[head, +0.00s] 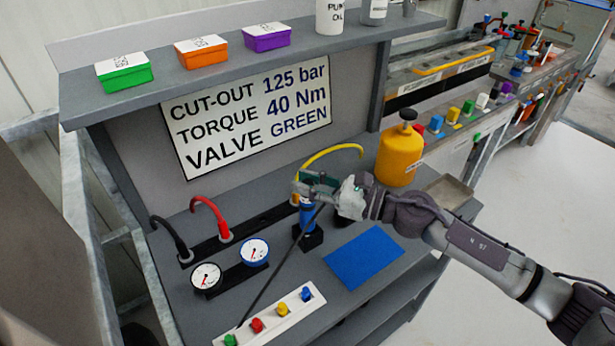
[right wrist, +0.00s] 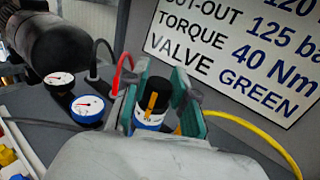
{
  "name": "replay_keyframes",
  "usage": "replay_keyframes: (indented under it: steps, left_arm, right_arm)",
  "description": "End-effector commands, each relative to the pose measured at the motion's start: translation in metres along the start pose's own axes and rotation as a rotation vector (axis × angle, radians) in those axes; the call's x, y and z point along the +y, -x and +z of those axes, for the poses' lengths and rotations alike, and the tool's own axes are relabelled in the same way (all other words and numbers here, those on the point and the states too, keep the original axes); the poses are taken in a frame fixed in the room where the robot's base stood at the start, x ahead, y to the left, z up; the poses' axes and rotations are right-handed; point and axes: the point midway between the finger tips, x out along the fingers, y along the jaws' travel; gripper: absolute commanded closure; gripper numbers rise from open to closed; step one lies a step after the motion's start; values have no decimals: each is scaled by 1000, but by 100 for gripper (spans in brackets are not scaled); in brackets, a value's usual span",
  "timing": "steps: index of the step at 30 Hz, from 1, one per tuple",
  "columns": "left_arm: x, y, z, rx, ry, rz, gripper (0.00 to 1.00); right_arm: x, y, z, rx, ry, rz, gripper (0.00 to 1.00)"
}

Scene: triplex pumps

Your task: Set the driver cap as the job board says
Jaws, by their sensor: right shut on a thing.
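The job board (head: 250,107) on the back panel reads CUT-OUT 125 bar, TORQUE 40 Nm, VALVE GREEN. The blue driver (head: 307,218) stands upright in a black holder on the bench. In the right wrist view its black cap (right wrist: 157,92) carries an orange pointer above a white scale band (right wrist: 148,123); the scale marks are too small to read. My right gripper (head: 318,186) is at the top of the driver. Its green fingers (right wrist: 163,98) are shut on the cap, one on each side. My left gripper is not in view.
Two gauges (head: 254,252) and black, red and yellow hoses (head: 210,212) stand close by. A blue mat (head: 364,257) and a white strip of coloured valves (head: 270,318) lie in front. A yellow bottle (head: 400,155) stands right, behind my right arm. A shelf (head: 165,79) overhangs the bench.

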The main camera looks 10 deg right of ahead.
Motion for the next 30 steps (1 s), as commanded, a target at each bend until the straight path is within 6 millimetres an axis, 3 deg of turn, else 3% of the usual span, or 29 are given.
replay_keyframes:
  steps: [1, 12, 18, 30]
  left_arm:
    - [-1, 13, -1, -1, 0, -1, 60]
    - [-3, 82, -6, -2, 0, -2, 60]
    - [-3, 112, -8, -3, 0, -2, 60]
    - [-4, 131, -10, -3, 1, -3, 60]
  right_arm:
    - [2, 0, 5, 3, -4, -25, 100]
    - [4, -1, 9, 3, -8, -344, 100]
    - [4, -1, 6, 2, -10, -536, 100]
    - [2, -1, 2, 0, -5, -801, 100]
